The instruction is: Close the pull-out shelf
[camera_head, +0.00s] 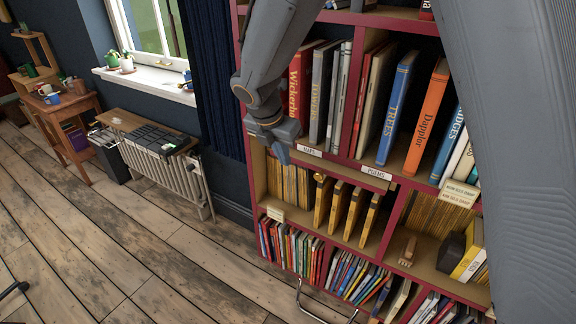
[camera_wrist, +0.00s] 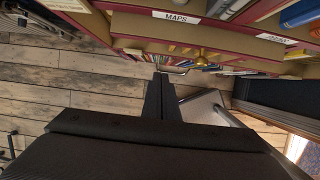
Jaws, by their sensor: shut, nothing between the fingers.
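My gripper (camera_head: 278,146) hangs in front of the left side of the red bookcase in the head view, just left of the MAPS label (camera_head: 309,151). Its two dark fingers lie together in the wrist view (camera_wrist: 160,82), with nothing between them. In the wrist view the MAPS label (camera_wrist: 176,17) is on a shelf edge ahead of the fingers. A small brass knob-like piece (camera_wrist: 201,56) is below that edge; a similar piece shows in the head view (camera_head: 320,178). I cannot tell for sure which board is the pull-out shelf or how far it stands out.
The red bookcase (camera_head: 340,157) is crowded with books. A bent metal tube (camera_head: 318,308) stands in front of its base, near the bottom of the head view. A radiator (camera_head: 168,173) is under the window. The plank floor (camera_head: 130,262) left of the bookcase is mostly clear.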

